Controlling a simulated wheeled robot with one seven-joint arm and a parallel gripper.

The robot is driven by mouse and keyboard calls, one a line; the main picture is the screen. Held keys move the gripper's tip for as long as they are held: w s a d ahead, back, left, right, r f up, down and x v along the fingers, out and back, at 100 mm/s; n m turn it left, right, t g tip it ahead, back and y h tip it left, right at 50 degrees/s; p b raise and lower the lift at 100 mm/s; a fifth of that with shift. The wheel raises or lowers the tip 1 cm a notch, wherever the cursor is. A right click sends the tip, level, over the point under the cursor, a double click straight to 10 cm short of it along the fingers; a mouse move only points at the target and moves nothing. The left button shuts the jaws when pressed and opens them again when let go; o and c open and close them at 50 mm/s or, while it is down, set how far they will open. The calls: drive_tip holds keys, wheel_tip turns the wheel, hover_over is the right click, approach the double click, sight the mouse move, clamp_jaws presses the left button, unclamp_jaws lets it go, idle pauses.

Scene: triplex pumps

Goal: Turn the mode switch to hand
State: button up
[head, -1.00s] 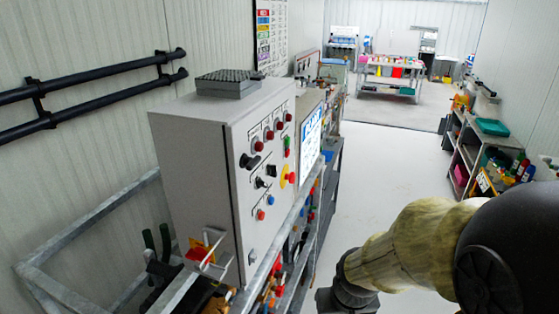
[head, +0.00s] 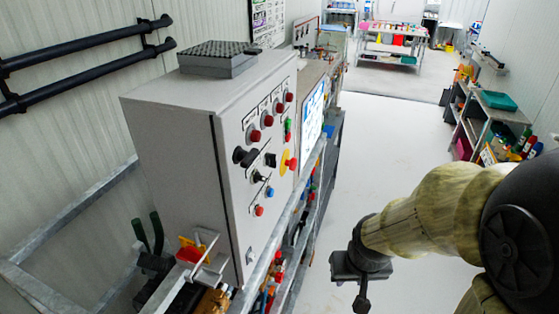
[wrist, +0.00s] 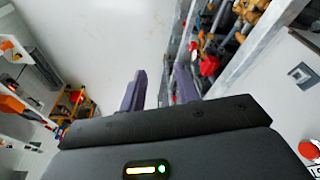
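The grey control cabinet (head: 165,135) stands at left centre in the head view. Its front panel carries several black knobs: a large one (head: 244,157), a square one (head: 271,160) and a small one with a pale base (head: 260,177). The labels are too small to read, so I cannot tell which is the mode switch. My gripper (wrist: 158,92) is open and empty in the wrist view, its two dark fingers apart. In the head view my gripper (head: 362,298) hangs over the aisle, right of the cabinet and apart from it. Part of a grey panel (wrist: 280,110) shows at right in the wrist view.
Red lamps (head: 267,121), a red button on yellow (head: 290,163) and blue and red buttons crowd the panel. A metal rail (head: 285,225) runs before the cabinet. A red-handled isolator (head: 190,253) sticks out low. The aisle floor (head: 380,140) is clear; shelves (head: 490,120) stand right.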

sight(276, 161)
drive_tip(key=w+d+r+n+t+y, duration=0.1)
drive_tip(key=w+r+n+t, duration=0.2)
drive_tip(key=w, duration=0.4)
drive_tip(key=w+d+r+t+y+b, duration=0.1)
drive_tip(key=w+d+r+t, duration=0.1)
drive_tip(key=w+r+t, duration=0.35)
drive_tip(key=w+d+r+n+t+y, duration=0.1)
drive_tip(key=w+r+n+t, duration=0.15)
drive_tip(key=w, duration=0.55)
drive_tip(key=s+a+r+n+g+y, duration=0.1)
drive_tip(key=s+r+n+g+y, duration=0.2)
drive_tip(key=y, duration=0.4)
drive_tip(key=s+a+r+n+g+y+b, duration=0.1)
drive_tip(key=s+r+n+g+y, duration=0.2)
drive_tip(key=y, duration=0.4)
drive_tip(key=shift+s+a+r+n+g, duration=0.2)
drive_tip(key=shift+s+a+n+g, duration=0.2)
drive_tip(key=shift+s+n+g, duration=0.65)
drive_tip(key=shift+w+a+t, duration=0.1)
drive_tip(key=shift+w+t, duration=0.1)
drive_tip(key=shift+t, duration=0.05)
drive_tip(key=p+x, duration=0.5)
drive_tip(key=x, duration=1.2)
drive_tip(key=shift+w+a+p, duration=0.1)
drive_tip(key=shift+a+p, duration=0.05)
drive_tip(key=shift+p, duration=0.15)
